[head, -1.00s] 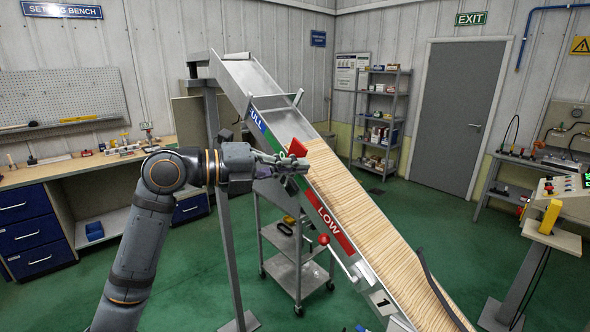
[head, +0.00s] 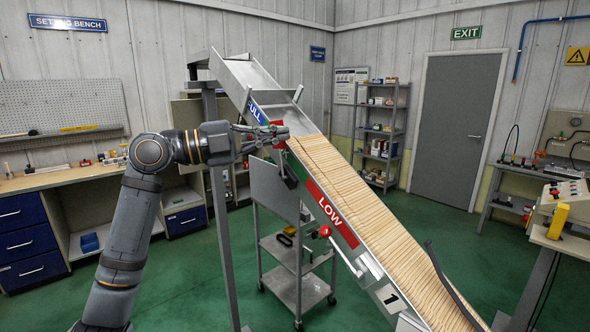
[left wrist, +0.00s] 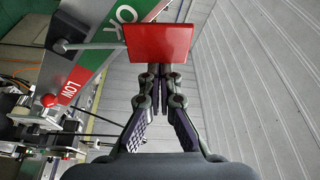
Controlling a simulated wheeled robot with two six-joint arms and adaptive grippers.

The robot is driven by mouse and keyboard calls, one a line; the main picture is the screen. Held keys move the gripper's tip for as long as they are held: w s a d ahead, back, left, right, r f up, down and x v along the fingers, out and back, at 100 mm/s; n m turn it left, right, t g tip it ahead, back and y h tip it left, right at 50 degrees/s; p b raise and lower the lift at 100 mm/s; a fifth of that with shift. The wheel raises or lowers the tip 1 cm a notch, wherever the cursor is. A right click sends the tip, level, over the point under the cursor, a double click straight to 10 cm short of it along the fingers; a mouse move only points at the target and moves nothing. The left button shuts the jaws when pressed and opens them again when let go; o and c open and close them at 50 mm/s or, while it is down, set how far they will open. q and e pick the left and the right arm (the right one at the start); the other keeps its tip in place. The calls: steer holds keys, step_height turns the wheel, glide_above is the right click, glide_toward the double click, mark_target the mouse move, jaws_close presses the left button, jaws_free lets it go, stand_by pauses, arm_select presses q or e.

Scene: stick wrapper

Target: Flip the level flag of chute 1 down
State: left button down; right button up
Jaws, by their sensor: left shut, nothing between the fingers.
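The level flag is a small red plate (head: 279,130). In the left wrist view the red plate (left wrist: 158,43) sits on a thin grey rod (left wrist: 92,45) that runs to a pivot on the chute's side. My left gripper (head: 272,138) is shut and empty, its fingertips close at the plate; I cannot tell if they touch it. In the left wrist view the fingers' tips meet just below the plate, which hides what is behind it. Chute 1 (head: 268,85) slopes down to the right, full of wooden sticks. Its side has a blue FULL mark and a red LOW mark (head: 330,210). My right gripper is not in view.
A red-knobbed lever (head: 325,232) sticks out from the chute's lower side, near the number 1 plate (head: 388,297). A grey cart (head: 296,285) stands under the chute. A workbench (head: 50,180) is at the left, a control console (head: 562,215) at the right.

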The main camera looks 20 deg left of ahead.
arm_select(q)
steer(key=w+a+f+n+t+b, duration=0.2)
steer(key=w+a+n+t+b, duration=0.1)
steer(key=a+n+b, duration=0.3)
steer(key=shift+w+f+n+b, duration=0.25)
steer(key=shift+w+n+b, duration=0.25)
steer(key=shift+n+b, duration=0.65)
step_height(320, 180, up, 4)
steer(key=s+d+p, duration=0.1)
steer(key=d+p, duration=0.1)
steer(key=p, duration=0.1)
steer(key=b+v, duration=0.6)
steer(key=v, duration=0.4)
steer(key=shift+s+f+b, duration=0.2)
steer(key=shift+f+b, duration=0.2)
steer(key=shift+f, duration=0.05)
